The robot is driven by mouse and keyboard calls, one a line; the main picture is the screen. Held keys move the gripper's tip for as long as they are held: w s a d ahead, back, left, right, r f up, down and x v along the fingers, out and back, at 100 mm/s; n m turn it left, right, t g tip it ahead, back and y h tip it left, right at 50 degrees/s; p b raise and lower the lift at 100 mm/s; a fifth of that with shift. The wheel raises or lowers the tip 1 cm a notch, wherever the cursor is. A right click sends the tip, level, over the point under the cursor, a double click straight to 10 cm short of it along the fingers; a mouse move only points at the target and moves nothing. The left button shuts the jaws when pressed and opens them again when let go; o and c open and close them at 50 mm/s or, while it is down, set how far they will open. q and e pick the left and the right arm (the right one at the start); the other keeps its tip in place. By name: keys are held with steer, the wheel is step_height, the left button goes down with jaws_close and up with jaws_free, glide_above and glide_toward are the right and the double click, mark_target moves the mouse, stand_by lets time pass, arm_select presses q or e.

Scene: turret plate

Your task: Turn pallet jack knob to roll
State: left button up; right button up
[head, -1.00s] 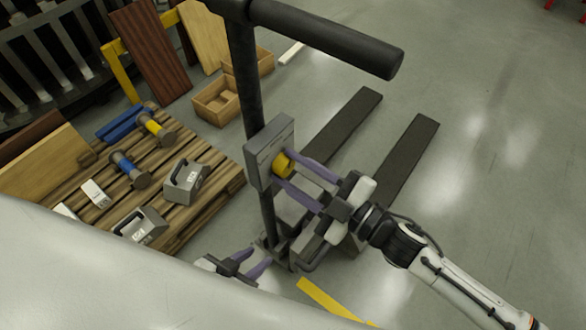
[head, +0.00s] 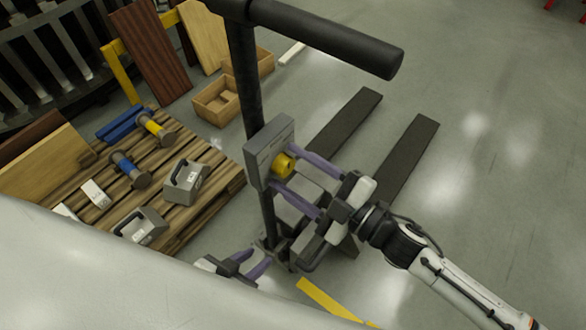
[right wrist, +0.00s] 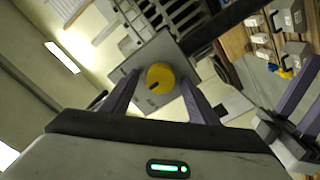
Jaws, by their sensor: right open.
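The yellow knob (head: 283,165) sits on the grey plate (head: 262,152) fixed to the pallet jack's upright post. In the right wrist view the round knob (right wrist: 160,78) has a dark mark at its lower left, and the plate (right wrist: 128,72) lies behind it. My right gripper (head: 288,169) is open, its two purple fingers reaching to either side of the knob; I cannot tell whether they touch it. My left gripper (head: 262,262) is low beside the base of the post, with its fingers apart and nothing between them.
The jack's black handle (head: 330,38) juts out above the plate. Its two dark forks (head: 405,160) lie on the floor behind. A wooden pallet (head: 215,185) with weights and hammers stands at left, with wooden boxes (head: 215,102) beyond. The floor at right is clear.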

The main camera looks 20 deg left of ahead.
steer(key=v, duration=1)
steer(key=shift+s+b, duration=0.15)
steer(key=shift+b, duration=0.25)
steer(key=shift+d, duration=0.1)
steer(key=w+d+f+m+t+h, duration=0.1)
steer(key=d+f+m+t+h, duration=0.7)
steer(key=m, duration=0.8)
steer(key=s+d+f+m+g+h, duration=0.5)
steer(key=s+d+f, duration=0.5)
steer(key=f, duration=0.4)
steer(key=shift+s+d+g+h, duration=0.2)
steer(key=shift+d+g+h, duration=0.2)
steer(key=shift+h, duration=0.5)
